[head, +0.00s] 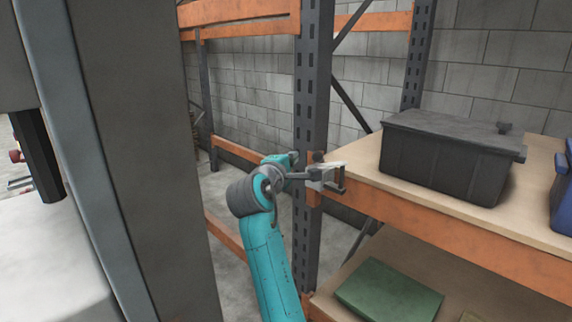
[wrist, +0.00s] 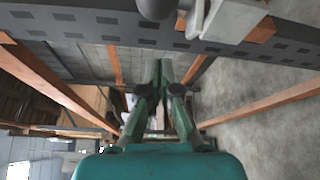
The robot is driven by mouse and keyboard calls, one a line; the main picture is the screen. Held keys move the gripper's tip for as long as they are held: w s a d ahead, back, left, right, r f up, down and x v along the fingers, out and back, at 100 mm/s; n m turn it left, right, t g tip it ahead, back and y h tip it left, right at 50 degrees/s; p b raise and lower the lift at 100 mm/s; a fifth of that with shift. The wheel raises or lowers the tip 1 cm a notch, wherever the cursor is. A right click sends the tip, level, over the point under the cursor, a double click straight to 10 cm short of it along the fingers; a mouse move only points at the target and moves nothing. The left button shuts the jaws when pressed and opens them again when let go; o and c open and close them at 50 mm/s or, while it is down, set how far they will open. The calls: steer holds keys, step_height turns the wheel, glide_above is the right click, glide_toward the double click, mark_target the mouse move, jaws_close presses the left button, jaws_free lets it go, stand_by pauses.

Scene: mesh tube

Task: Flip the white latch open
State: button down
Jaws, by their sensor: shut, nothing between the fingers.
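A small pale grey-white fitting (head: 328,174) with dark parts sits by the rack post at the near corner of the upper shelf; I take it to be the latch. In the wrist view a white block (wrist: 232,18) shows at the top edge against the dark post, partly cut off. A dark rounded knob (wrist: 156,8) is left of it. My gripper (wrist: 166,66) is shut and empty, its teal fingers together below the knob and block in the picture, with no contact visible. In the head view my teal arm reaches up beside the fitting; its fingertips cannot be made out.
The dark slotted post (head: 313,90) stands behind my arm. A dark lidded bin (head: 445,160) stands on the wooden upper shelf (head: 365,172), with part of a blue bin (head: 563,195) at right. A green flat box (head: 388,291) lies on the lower shelf.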

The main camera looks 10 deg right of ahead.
mark_target(315, 166)
steer(key=shift+s+d+r, duration=0.2)
steer(key=shift+s+d, duration=0.3)
steer(key=shift+d, duration=0.3)
steer(key=shift+s+d+r, duration=0.15)
steer(key=shift+s+d, duration=0.35)
steer(key=shift+d, duration=0.3)
steer(key=shift+s, duration=0.1)
steer(key=shift+s+d+n+t+y, duration=0.3)
steer(key=shift+s+n+y, duration=0.4)
steer(key=shift+y, duration=0.3)
steer(key=shift+s+d+n+t+y, duration=0.2)
steer(key=shift+s+n+t+y, duration=0.35)
steer(key=shift+s+y, duration=0.4)
steer(key=shift+s+d+n+t+y, duration=0.25)
steer(key=shift+s+n+y, duration=0.45)
steer(key=shift+y, duration=0.35)
steer(key=shift+w, duration=0.1)
